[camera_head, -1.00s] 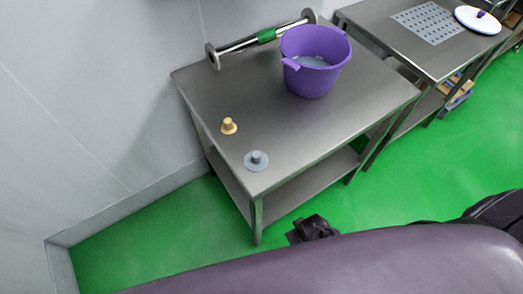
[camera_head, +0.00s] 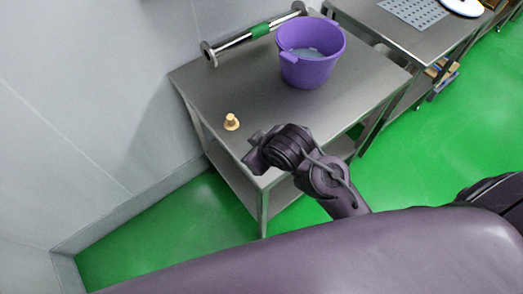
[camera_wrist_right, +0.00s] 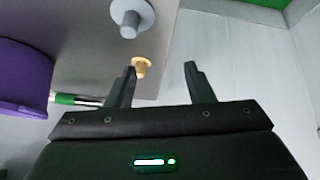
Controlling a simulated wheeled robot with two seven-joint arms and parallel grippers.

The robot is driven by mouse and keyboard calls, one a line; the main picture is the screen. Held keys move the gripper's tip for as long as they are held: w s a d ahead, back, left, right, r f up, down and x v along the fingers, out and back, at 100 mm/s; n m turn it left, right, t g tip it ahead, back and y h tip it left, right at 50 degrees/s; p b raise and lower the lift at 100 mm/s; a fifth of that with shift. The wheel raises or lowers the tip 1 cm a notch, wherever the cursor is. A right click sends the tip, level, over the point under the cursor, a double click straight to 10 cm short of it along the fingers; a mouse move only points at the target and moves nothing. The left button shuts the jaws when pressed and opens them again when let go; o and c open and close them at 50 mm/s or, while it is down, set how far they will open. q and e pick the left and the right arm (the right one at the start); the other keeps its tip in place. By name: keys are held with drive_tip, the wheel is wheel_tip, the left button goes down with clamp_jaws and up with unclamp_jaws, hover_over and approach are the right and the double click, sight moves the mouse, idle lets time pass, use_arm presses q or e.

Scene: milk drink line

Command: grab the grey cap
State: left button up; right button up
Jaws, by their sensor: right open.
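The grey cap (camera_wrist_right: 130,20) is a round flat disc with a knob, on the metal table at the top of the right wrist view. In the head view my right gripper and wrist hide it. My right gripper (camera_wrist_right: 160,69) is open, with nothing between its fingers; it also shows over the table's near corner in the head view (camera_head: 252,153). In the wrist view the cap lies beyond the fingertips, above the left finger, apart from it. My left gripper is not in view.
A tan cap (camera_head: 231,122) stands near the table's left edge and also shows in the wrist view (camera_wrist_right: 141,68). A purple tub (camera_head: 310,65) and a metal roller with a green band (camera_head: 260,31) stand farther back. The table's middle (camera_head: 250,95) is clear.

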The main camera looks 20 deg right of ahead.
drive_tip(key=w+a+r+n+g+y, duration=0.1)
drive_tip(key=a+n+y, duration=0.2)
drive_tip(key=a+n, duration=0.6)
drive_tip(key=w+a+r+n+y, duration=0.2)
drive_tip(key=a+n+y, duration=0.1)
drive_tip(key=a+n, duration=0.55)
drive_tip(key=w+d+f+g+h, duration=0.1)
drive_tip(key=d+g+h, duration=0.1)
drive_tip(key=d, duration=0.5)
drive_tip(key=w+d+f+n+g+h, duration=0.1)
drive_tip(key=d+f+g+h, duration=0.1)
drive_tip(key=d, duration=0.5)
drive_tip(key=w+d+f+n+g+h, duration=0.1)
drive_tip(key=d+f+g+h, duration=0.1)
drive_tip(key=d, duration=0.5)
drive_tip(key=shift+d+f+n+h, duration=0.1)
drive_tip(key=shift+d+n+h, duration=0.15)
drive_tip(key=shift+h, duration=0.25)
drive_tip(key=shift+s+f, duration=0.15)
drive_tip(key=shift+f, duration=0.25)
drive_tip(key=shift+a+f, duration=0.2)
drive_tip(key=shift+f, duration=1.45)
drive_tip(key=shift+a+f, duration=0.2)
drive_tip(key=shift+f, duration=1.4)
